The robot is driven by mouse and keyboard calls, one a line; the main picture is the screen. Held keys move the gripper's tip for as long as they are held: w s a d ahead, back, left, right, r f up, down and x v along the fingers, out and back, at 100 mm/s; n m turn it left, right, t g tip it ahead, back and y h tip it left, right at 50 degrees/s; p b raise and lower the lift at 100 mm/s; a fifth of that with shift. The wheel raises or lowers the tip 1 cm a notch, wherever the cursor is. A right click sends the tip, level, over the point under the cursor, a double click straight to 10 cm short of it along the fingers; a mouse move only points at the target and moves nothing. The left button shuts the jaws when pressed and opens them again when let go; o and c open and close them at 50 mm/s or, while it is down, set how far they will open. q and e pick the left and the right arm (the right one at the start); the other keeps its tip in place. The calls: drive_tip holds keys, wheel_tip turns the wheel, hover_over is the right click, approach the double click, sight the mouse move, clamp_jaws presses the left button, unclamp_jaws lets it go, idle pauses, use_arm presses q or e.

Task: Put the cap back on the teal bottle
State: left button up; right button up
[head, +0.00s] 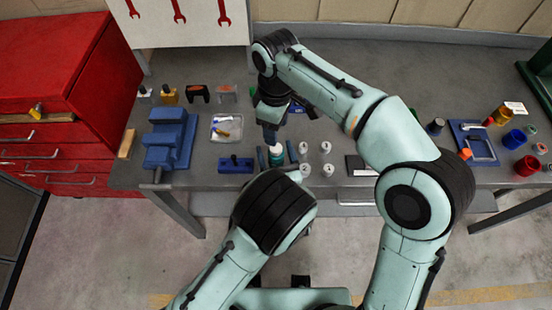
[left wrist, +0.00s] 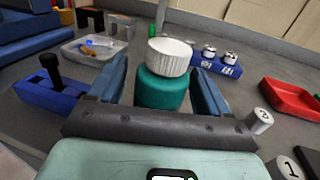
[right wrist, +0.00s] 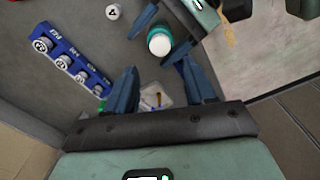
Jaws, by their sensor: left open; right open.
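The teal bottle (head: 276,161) stands upright on the grey bench; it also shows in the left wrist view (left wrist: 162,91). The white ribbed cap (left wrist: 169,57) sits on top of the bottle, looking slightly off to the right there. From above, in the right wrist view, the cap (right wrist: 160,45) covers most of the bottle's top. My left gripper (head: 277,154) is open, its fingers on either side of the bottle, with visible gaps. My right gripper (right wrist: 160,80) is open and empty, beside and above the capped bottle. Whether the cap is fully seated cannot be told.
Several white numbered cylinders (head: 326,147) stand right of the bottle. A blue rack (right wrist: 70,62) with white pieces is behind it. A clear tray (head: 227,127), a blue block (head: 236,164) and a blue vise (head: 170,140) lie left. A red tray (left wrist: 291,98) is to the right.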

use_arm(q)
drive_tip(key=shift+w+a, duration=0.15)
drive_tip(key=shift+w, duration=0.35)
